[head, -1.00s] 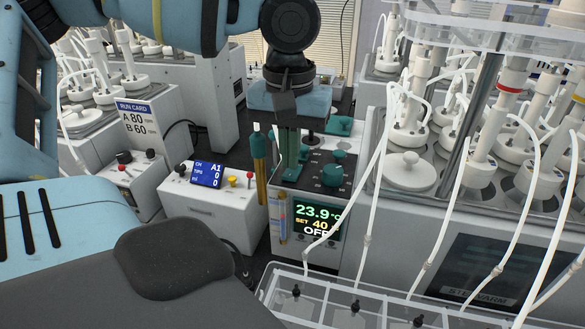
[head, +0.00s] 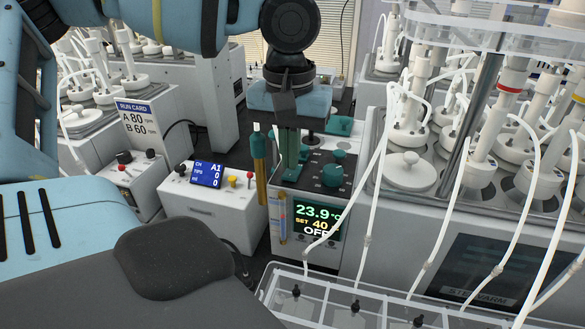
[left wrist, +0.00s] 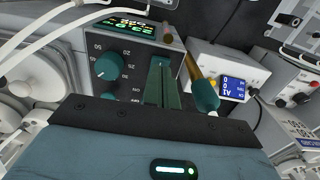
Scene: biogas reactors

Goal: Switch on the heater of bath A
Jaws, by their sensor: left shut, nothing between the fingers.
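The heater control box (head: 285,183) of the bath stands at the bath's left end. Its front display (head: 318,217) reads 23.9 °C, SET 40 and OFF. Its dark sloped top carries a teal dial knob (head: 332,176), which also shows in the left wrist view (left wrist: 109,66) with a printed scale. My left gripper (head: 291,176) points down over the left part of this top, its green fingers shut and empty. The fingers (left wrist: 161,64) also show in the left wrist view, beside the dial, and hide part of the panel. I cannot tell whether they touch it. My right gripper is not in view.
A yellow-and-teal tool (head: 259,165) stands left of the control box. A white pump unit (head: 210,205) with a blue screen is farther left. A clear tray (head: 345,295) lies in front.

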